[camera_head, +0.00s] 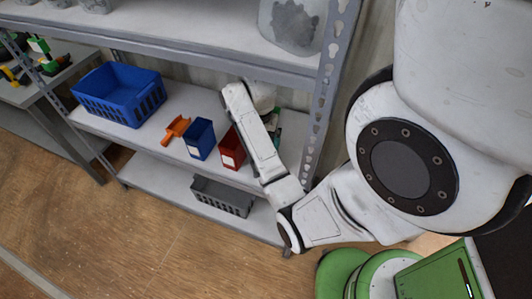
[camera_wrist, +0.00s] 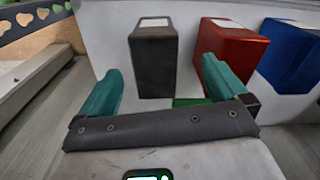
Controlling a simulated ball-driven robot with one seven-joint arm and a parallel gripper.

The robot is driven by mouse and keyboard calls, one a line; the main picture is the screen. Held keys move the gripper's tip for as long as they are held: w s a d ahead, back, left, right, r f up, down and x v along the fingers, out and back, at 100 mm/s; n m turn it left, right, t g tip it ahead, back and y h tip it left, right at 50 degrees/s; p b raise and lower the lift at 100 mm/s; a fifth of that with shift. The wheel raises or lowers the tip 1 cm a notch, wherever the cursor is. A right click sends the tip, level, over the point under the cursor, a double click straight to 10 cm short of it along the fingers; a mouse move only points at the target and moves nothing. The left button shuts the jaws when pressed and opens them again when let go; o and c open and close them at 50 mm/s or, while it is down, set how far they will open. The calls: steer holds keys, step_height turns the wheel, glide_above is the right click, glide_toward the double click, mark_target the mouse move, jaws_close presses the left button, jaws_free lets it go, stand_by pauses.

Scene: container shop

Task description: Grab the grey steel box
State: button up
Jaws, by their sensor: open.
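The grey steel box (camera_wrist: 155,65) is a dark box with a white label on top, upright on the shelf in the wrist view. My gripper (camera_wrist: 158,80) has two green fingers spread apart, with the grey box between and just beyond them; I cannot tell whether they touch it. In the head view my arm reaches onto the middle shelf, and only a bit of green of my gripper (camera_head: 274,120) shows behind it. The grey box is mostly or wholly hidden there.
A red box (camera_head: 232,149) and a blue box (camera_head: 200,139) stand left of my arm. An orange item (camera_head: 176,129) and a blue crate (camera_head: 118,94) lie further left. A grey crate (camera_head: 222,197) is on the lower shelf. A shelf post (camera_head: 320,110) rises at right.

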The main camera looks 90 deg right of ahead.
steer(key=shift+s+d+r+m, duration=0.2)
steer(key=shift+s+d+m, duration=0.25)
steer(key=shift+d, duration=0.1)
steer(key=shift+s+d+r+m, duration=0.2)
steer(key=shift+s+d+m, duration=0.2)
steer(key=shift+d, duration=0.15)
step_height(320, 180, down, 5)
steer(key=shift+s+d+f, duration=0.1)
steer(key=shift+w+d+f+p, duration=0.1)
steer(key=shift+f+p, duration=0.15)
steer(key=shift+f, duration=1.1)
steer(key=shift+w+d+f+p, duration=0.1)
steer(key=shift+f+p, duration=0.1)
steer(key=shift+f, duration=1.15)
steer(key=shift+a, duration=0.1)
steer(key=shift+c, duration=0.5)
steer(key=c, duration=1.4)
steer(key=shift+r, duration=0.1)
